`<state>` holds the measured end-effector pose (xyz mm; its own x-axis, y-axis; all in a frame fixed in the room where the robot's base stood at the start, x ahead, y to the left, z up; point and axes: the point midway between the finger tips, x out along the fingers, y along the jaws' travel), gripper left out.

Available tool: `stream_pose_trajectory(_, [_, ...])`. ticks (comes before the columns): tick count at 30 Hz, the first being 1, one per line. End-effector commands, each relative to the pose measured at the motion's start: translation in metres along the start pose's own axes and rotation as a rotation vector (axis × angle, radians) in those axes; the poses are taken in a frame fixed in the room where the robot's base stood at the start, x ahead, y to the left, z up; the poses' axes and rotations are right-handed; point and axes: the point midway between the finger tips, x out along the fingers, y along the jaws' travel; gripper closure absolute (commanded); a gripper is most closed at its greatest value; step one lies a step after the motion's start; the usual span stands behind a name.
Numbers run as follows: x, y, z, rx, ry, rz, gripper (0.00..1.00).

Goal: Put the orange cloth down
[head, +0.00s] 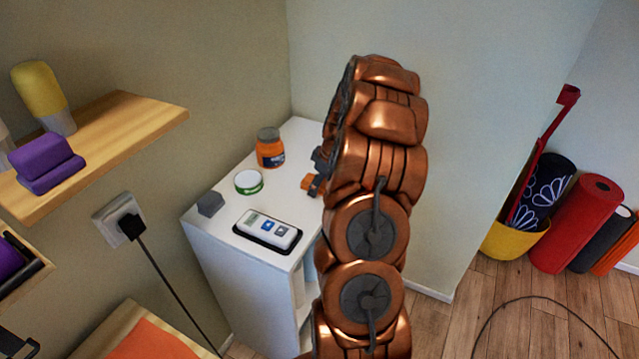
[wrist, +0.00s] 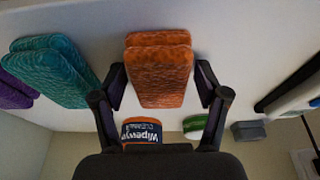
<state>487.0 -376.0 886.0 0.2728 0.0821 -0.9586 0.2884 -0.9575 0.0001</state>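The orange cloth (wrist: 160,78), a folded textured bundle, rests on the white top of the cabinet (wrist: 240,30) in the wrist view. In the head view a small part of the cloth (head: 309,184) shows at the left edge of my arm, low over the cabinet top (head: 220,228). My gripper (wrist: 161,75) is open, with one finger on each side of the cloth. A narrow gap shows between each finger and the cloth. In the head view my arm hides most of the gripper.
A teal cloth (wrist: 50,70) and a purple cloth (wrist: 14,92) lie left of it in the wrist view. An orange jar (head: 270,150), a green-and-white tape roll (head: 248,182), a grey block (head: 210,204) and a white device (head: 268,229) stand on the cabinet.

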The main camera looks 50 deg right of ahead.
Motion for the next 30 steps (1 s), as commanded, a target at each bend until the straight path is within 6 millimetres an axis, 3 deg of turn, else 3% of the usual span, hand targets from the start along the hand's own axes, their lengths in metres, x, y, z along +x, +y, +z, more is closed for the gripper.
stream_pose_trajectory(16, [-0.01,0.001,-0.001,-0.001,0.002,0.004,0.2])
stream_pose_trajectory(30, [-0.091,0.001,-0.001,-0.001,0.003,0.006,0.2])
